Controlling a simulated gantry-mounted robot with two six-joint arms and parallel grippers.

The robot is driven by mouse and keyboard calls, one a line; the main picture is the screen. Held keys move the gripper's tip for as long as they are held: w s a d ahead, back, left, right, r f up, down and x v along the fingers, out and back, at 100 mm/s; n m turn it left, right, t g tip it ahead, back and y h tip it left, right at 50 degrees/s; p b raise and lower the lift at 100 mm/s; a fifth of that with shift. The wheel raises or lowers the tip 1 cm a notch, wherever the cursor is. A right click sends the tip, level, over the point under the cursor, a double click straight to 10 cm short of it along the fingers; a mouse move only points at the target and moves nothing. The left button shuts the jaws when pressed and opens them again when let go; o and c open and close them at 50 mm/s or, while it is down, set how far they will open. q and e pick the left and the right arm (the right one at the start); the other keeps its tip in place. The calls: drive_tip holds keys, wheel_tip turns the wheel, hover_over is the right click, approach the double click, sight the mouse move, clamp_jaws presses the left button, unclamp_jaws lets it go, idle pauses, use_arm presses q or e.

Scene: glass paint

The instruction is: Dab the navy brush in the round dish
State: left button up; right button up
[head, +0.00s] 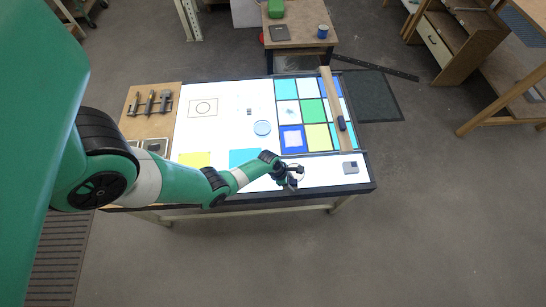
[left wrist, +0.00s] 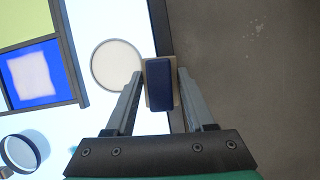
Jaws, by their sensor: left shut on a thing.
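My left gripper (head: 292,180) is at the near edge of the light table. In the left wrist view its fingers (left wrist: 158,85) are closed on a navy block with a tan edge, the navy brush (left wrist: 160,85). The brush's underside is hidden. A round pale dish with a dark rim (left wrist: 117,66) lies just left of the brush in that view; it shows in the head view (head: 298,169) partly behind the gripper. From above I cannot tell the height of the brush over the table. My right gripper is not in view.
A grid of coloured glass panes (head: 312,111) fills the right back, with a wooden bar (head: 335,110) across it. The dark table edge (left wrist: 160,25) runs beside the dish.

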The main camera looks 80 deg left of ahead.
use_arm(q)
drive_tip(key=w+a+r+n, duration=0.1)
drive_tip(key=w+a+r, duration=0.3)
drive_tip(key=a, duration=0.3)
wheel_tip(320, 180, down, 7)
drive_tip(key=b, duration=0.6)
drive_tip(key=shift+a+r+b, duration=0.15)
drive_tip(key=shift+r+b, duration=0.05)
drive_tip(key=shift+b, duration=0.2)
drive_tip(key=shift+f+b, duration=0.35)
drive_tip(key=shift+f, duration=0.2)
idle(1.0)
wheel_tip(320, 180, up, 7)
drive_tip(key=p, duration=0.7)
